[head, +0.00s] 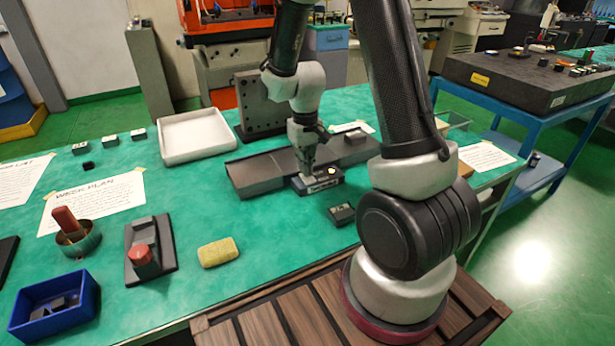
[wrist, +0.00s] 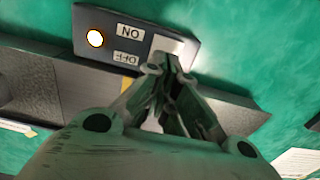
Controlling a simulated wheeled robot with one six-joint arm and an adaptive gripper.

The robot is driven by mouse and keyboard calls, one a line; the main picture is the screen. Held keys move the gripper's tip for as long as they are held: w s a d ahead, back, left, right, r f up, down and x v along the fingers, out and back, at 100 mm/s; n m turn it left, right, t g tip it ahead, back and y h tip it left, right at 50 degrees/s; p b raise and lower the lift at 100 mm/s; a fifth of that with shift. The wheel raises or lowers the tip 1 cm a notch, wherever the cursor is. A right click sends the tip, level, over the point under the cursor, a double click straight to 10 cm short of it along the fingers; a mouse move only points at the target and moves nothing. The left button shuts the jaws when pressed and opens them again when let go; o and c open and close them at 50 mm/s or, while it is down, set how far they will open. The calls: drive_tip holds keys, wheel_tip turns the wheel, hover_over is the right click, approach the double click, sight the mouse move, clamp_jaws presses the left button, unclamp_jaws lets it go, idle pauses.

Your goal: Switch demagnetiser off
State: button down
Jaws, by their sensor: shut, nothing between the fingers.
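The demagnetiser's dark switch box (head: 322,186) sits at the front of a long dark bar (head: 258,176) on the green bench. In the wrist view its panel (wrist: 88,19) carries a bright lit lamp (wrist: 95,38) with an orange rim. ON and OFF labels (wrist: 128,33) appear upside down beside a pale switch piece (wrist: 172,44). My gripper (head: 307,172) points down over the box, shut and empty. In the wrist view its fingertips (wrist: 166,68) are at the edge of the pale piece. I cannot tell whether they touch it; they partly hide it.
A dark angle plate (head: 261,104) and a white tray (head: 196,136) stand behind. A small black block (head: 342,214) lies right of the box. A yellow sponge (head: 218,252), a red-knobbed device (head: 142,256) and a blue bin (head: 55,303) are at the front left.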

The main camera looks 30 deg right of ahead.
sight(312, 181)
drive_tip(key=shift+f, duration=0.3)
drive_tip(key=shift+r, duration=3.55)
drive_tip(key=s, duration=0.2)
drive_tip(key=s+g, duration=0.1)
drive_tip(key=shift+s+d+f, duration=0.1)
drive_tip(key=shift+s+f, duration=0.05)
drive_tip(key=shift+f, duration=0.1)
drive_tip(key=s+d+r+t, duration=0.2)
drive_tip(key=s+r+t, duration=0.3)
drive_tip(key=s+r, duration=1.2)
drive_tip(key=shift+v, duration=0.85)
